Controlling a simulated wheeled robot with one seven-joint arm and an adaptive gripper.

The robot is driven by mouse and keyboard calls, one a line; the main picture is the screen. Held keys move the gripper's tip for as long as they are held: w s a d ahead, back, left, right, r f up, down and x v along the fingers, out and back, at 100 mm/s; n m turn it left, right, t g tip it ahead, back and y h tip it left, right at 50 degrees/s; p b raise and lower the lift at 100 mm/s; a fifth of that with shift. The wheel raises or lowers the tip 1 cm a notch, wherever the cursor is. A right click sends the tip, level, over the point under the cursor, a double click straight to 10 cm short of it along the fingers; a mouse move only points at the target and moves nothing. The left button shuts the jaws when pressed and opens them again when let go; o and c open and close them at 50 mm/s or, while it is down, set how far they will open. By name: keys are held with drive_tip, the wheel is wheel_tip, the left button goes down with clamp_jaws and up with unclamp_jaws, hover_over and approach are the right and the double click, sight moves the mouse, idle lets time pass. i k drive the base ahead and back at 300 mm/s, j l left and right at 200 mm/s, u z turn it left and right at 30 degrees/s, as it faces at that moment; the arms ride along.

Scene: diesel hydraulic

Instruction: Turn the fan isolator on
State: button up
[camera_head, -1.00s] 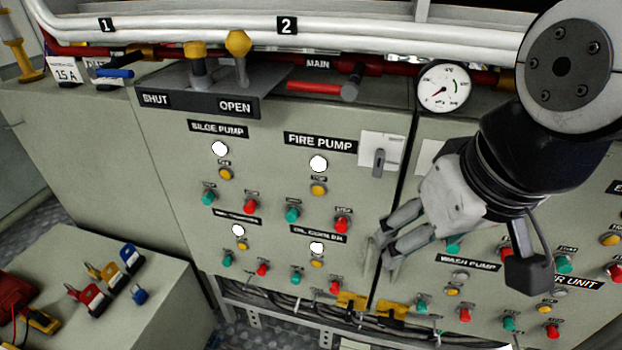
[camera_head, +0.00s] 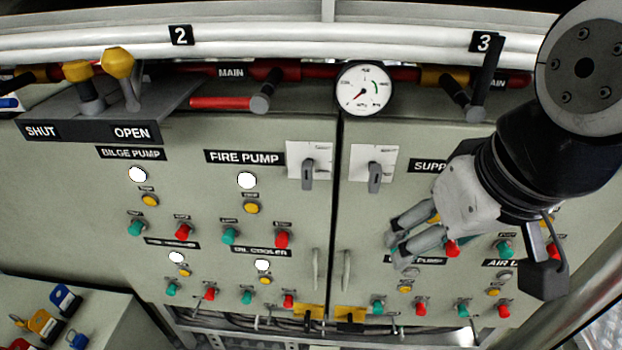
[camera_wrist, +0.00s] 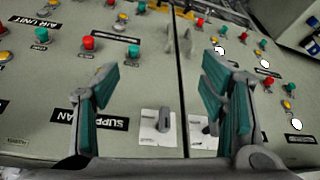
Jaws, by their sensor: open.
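An isolator with a grey rotary handle (camera_head: 374,176) on a white plate sits at the top left of the right cabinet, beside a partly hidden "SUPP..." label (camera_head: 430,166). Its handle is about upright in the head view. It also shows in the wrist view, where the isolator handle (camera_wrist: 164,121) is inverted below centre. A second, similar isolator (camera_head: 308,174) is on the left cabinet, across the seam. My gripper (camera_head: 396,251) is open and empty, below and right of the right isolator in the head view. In the wrist view its fingers (camera_wrist: 170,65) are spread, touching nothing visible.
Green, red and yellow buttons (camera_head: 282,239) cover both cabinet fronts. Vertical handles (camera_head: 316,268) flank the seam. Above are a pressure gauge (camera_head: 364,89), a red pipe lever (camera_head: 222,103) and a black valve lever (camera_head: 487,75). Padlocks (camera_head: 64,299) lie on a lower box at left.

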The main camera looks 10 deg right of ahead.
sight(349, 327)
drive_tip(key=k+l, duration=0.1)
drive_tip(key=l, duration=0.25)
drive_tip(key=k+l+u, duration=0.1)
drive_tip(key=l, duration=0.25)
drive_tip(key=k+l, duration=0.1)
drive_tip(key=l, duration=0.25)
drive_tip(key=k+l, duration=0.1)
drive_tip(key=l, duration=0.25)
drive_tip(key=u, duration=0.05)
